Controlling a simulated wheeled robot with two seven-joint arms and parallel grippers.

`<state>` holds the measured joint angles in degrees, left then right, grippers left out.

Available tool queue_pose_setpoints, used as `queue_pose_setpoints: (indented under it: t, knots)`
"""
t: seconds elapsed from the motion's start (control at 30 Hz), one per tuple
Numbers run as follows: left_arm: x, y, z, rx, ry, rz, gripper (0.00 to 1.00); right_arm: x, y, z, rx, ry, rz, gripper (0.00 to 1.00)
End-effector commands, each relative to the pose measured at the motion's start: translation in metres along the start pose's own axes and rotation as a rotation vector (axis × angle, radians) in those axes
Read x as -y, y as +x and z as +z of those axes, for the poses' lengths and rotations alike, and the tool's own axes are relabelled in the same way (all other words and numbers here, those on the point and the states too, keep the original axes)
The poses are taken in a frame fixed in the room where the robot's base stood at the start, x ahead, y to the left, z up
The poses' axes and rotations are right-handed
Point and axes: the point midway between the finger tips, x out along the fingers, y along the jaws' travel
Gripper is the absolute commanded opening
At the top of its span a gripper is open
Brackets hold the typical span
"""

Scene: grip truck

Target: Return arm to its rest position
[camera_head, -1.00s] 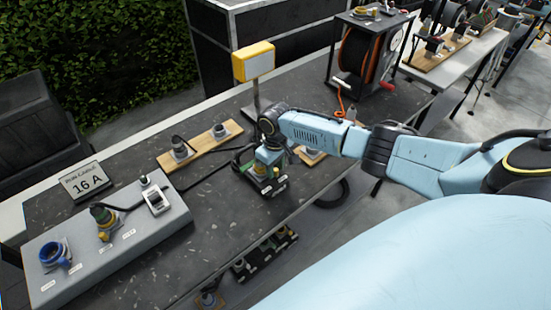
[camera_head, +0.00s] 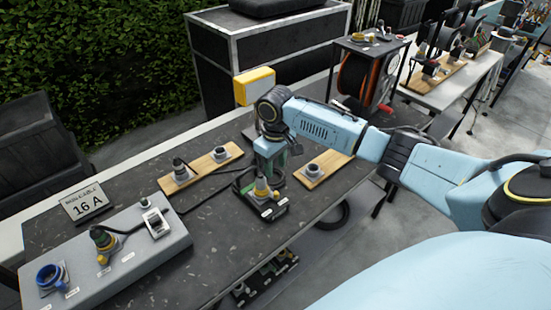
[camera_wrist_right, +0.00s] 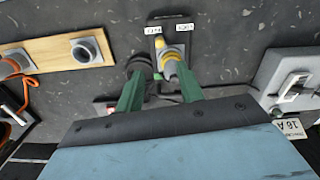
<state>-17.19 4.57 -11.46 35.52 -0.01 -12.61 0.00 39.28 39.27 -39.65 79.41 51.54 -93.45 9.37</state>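My right arm reaches in from the right in the head view, bent down over the dark table (camera_head: 225,245). Its right gripper (camera_head: 270,178) hangs just behind and above a small black box (camera_head: 262,207) with a yellow-and-grey plug (camera_head: 263,188). In the right wrist view the two green fingers of the gripper (camera_wrist_right: 160,72) stand apart with nothing clearly held. The plug (camera_wrist_right: 172,62) shows beyond the gap, nearer the right fingertip. I cannot tell whether a finger touches it. My left gripper is not in view.
A grey socket panel (camera_head: 150,262) and a "16 A" sign (camera_head: 84,203) stand at left. Wooden boards with sockets lie behind (camera_head: 202,171) and right (camera_head: 326,165) of the box. Dark cables run across the table.

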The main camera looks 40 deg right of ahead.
Motion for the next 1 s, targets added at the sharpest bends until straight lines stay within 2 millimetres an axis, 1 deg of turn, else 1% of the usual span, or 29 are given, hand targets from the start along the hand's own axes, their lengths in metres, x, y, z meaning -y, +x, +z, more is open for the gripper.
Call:
queue_pose_setpoints:
  t: [0.03, 0.1, 0.2, 0.77, 0.87, 0.97, 1.0]
  knots:
    - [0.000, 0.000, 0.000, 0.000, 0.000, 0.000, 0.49, -0.001, -0.007, 0.000, -0.001, 0.000, 0.001, 0.37]
    - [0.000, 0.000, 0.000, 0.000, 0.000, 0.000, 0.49, 0.000, -0.013, 0.000, -0.002, -0.001, 0.001, 0.37]
    - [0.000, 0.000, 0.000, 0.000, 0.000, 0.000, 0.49, 0.000, -0.017, 0.000, 0.000, -0.001, 0.001, 0.37]
    - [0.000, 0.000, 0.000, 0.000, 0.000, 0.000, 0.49, 0.001, -0.017, 0.000, 0.001, -0.002, 0.000, 0.37]
    - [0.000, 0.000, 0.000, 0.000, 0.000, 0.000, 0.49, 0.013, -0.009, 0.004, -0.001, -0.026, -0.005, 0.37]
    - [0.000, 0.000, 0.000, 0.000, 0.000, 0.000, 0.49, 0.041, 0.010, 0.015, -0.012, -0.081, -0.015, 0.37]
    - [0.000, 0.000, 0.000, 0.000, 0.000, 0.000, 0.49, 0.057, 0.020, 0.021, -0.022, -0.110, -0.022, 0.37]
